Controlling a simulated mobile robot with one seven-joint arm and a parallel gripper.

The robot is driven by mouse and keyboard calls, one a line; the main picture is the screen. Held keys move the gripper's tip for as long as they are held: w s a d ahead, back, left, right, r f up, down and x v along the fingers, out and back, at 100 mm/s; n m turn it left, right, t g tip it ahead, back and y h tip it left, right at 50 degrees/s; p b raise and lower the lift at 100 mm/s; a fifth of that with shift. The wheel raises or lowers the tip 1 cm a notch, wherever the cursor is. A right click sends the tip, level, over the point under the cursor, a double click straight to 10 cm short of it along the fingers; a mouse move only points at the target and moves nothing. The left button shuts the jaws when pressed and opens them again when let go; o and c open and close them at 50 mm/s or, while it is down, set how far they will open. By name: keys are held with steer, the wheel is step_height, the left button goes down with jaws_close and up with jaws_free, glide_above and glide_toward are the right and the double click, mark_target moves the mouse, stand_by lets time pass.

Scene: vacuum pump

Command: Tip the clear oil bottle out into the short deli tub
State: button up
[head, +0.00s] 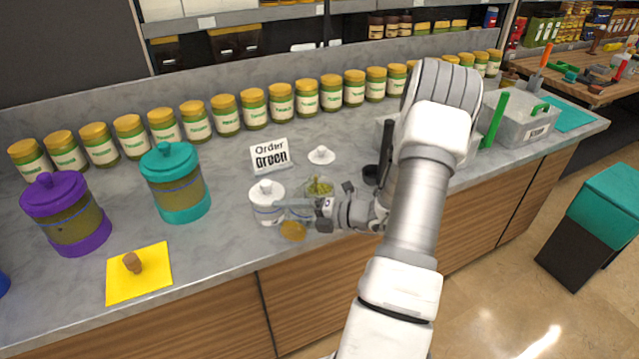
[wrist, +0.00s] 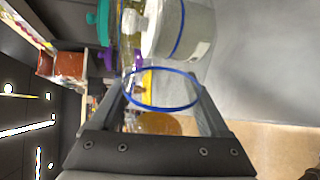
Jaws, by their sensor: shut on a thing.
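My gripper (head: 318,214) is above the front of the counter, its fingers (wrist: 170,118) shut around a clear, see-through vessel, which I take to be the oil bottle. Its blue ring (wrist: 163,108) shows as a wide oval between the fingers, so the vessel looks well tilted. Amber oil (head: 292,231) shows at its lower part, and also in the wrist view (wrist: 160,123). Just behind is a small clear tub (head: 318,190) with green contents. I cannot tell whether this is the short deli tub. The gripper partly hides this area.
A white lidded canister (head: 268,205) stands close to the left of the held vessel. A white lid (head: 321,155) and an order sign (head: 270,156) are behind. Teal (head: 175,183) and purple (head: 66,214) jars stand left. A cork (head: 132,262) lies on a yellow mat (head: 150,285).

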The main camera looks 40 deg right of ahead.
steer(key=shift+r+m+p, duration=0.3)
steer(key=shift+m+p, duration=0.2)
steer(key=shift+p, duration=0.6)
steer(key=shift+r+m+y+p, duration=0.3)
steer(key=shift+r+p, duration=0.2)
steer(key=shift+p, duration=0.5)
step_height(320, 180, down, 2)
steer(key=b, duration=0.3)
steer(key=shift+f+n+b, duration=0.25)
steer(key=shift+n+b, duration=0.15)
steer(key=n+b, duration=0.1)
steer(key=b, duration=0.2)
steer(key=shift+f+h, duration=0.1)
steer(key=shift+h, duration=0.3)
steer(key=shift+r+n, duration=0.3)
steer(key=shift+r, duration=0.2)
steer(key=shift+s+a+f+b, duration=0.15)
steer(key=shift+b, duration=0.45)
